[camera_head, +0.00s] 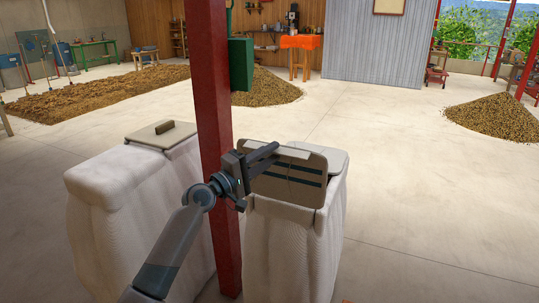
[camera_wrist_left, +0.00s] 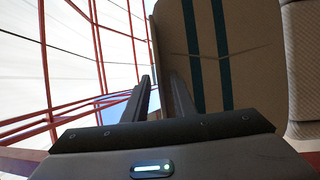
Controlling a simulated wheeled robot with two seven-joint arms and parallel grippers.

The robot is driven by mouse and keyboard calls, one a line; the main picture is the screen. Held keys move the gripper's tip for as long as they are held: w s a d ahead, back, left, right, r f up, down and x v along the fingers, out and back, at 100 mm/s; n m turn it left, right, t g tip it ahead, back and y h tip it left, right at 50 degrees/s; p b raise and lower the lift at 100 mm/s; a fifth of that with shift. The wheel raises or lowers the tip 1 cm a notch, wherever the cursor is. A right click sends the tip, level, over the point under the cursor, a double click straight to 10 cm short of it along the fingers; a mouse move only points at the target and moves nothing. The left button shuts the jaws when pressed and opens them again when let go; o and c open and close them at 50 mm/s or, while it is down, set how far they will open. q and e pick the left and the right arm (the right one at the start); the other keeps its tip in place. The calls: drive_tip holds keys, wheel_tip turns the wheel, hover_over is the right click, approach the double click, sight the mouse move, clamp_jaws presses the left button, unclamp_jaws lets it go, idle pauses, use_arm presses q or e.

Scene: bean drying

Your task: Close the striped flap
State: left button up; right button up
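The striped flap (camera_head: 288,180) is a beige panel with two dark bands, standing raised and tilted at the top of the right-hand white sack (camera_head: 285,250). In the left wrist view the striped flap (camera_wrist_left: 225,60) shows its teal bands close to the fingers, on the right. My left gripper (camera_head: 268,155) is at the flap's upper left edge. Whether a finger touches the flap I cannot tell. My right gripper is out of view.
A red post (camera_head: 213,90) stands just left of my gripper, between the sacks. A plain panel (camera_head: 325,157) lies behind the striped flap. Open floor lies to the right.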

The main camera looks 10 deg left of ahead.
use_arm(q)
clamp_jaws()
idle(1.4)
